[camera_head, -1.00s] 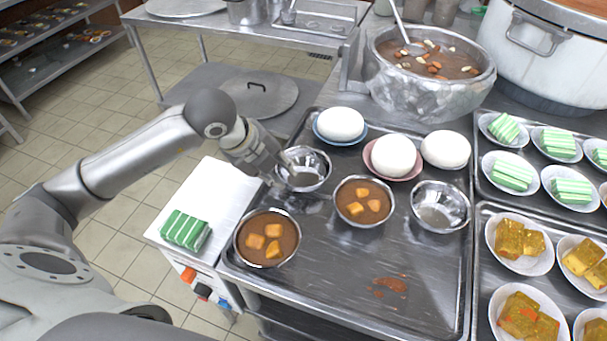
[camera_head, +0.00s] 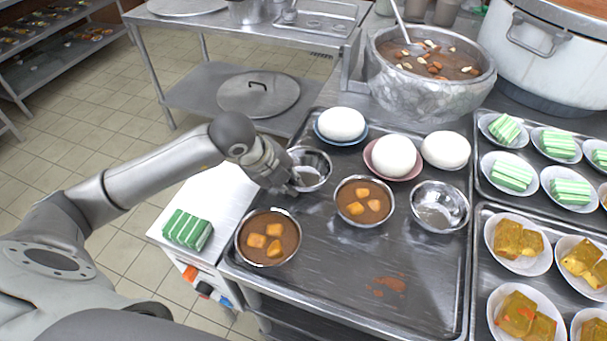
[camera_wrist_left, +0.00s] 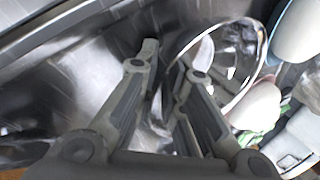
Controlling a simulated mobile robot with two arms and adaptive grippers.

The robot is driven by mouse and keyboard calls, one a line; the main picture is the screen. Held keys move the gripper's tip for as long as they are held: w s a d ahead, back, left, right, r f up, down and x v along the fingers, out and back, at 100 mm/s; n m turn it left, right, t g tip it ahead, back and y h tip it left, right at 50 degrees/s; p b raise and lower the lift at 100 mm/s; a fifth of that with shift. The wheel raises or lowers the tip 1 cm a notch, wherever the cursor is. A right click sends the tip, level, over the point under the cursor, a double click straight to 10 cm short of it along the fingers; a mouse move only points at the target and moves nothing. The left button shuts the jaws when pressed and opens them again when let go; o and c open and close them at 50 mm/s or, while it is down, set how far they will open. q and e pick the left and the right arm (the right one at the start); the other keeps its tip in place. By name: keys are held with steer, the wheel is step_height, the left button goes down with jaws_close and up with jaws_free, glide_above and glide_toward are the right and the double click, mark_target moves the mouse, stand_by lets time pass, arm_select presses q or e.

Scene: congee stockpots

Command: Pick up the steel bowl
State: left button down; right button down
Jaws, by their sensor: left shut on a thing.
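An empty steel bowl (camera_head: 314,166) stands at the back left of the steel tray (camera_head: 330,262). My left gripper (camera_head: 293,180) is at the near left side of this bowl, shut on its wall. In the left wrist view the fingers (camera_wrist_left: 166,62) reach to the bowl (camera_wrist_left: 238,60), with its rim curving away to the right. The gripper hides part of the bowl's left side. A second empty steel bowl (camera_head: 440,205) stands apart at the right of the tray. My right gripper is not in view.
Two bowls of brown soup, one nearer (camera_head: 268,237) and one beside the held bowl (camera_head: 364,202), stand close by. White rounded items (camera_head: 341,124) on plates are behind. A large soup pot (camera_head: 430,85) stands at the back. The tray's front is clear apart from a red spill.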

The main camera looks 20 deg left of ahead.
arm_select(q)
steer(key=shift+r+p, duration=0.3)
steer(key=shift+r, duration=0.2)
step_height(320, 180, up, 2)
steer(key=shift+r+p, duration=0.1)
steer(key=shift+p, duration=0.6)
steer(key=s+a+r+p, duration=0.5)
steer(key=s+r+p, duration=0.4)
steer(key=s, duration=0.4)
steer(key=shift+r, duration=0.45)
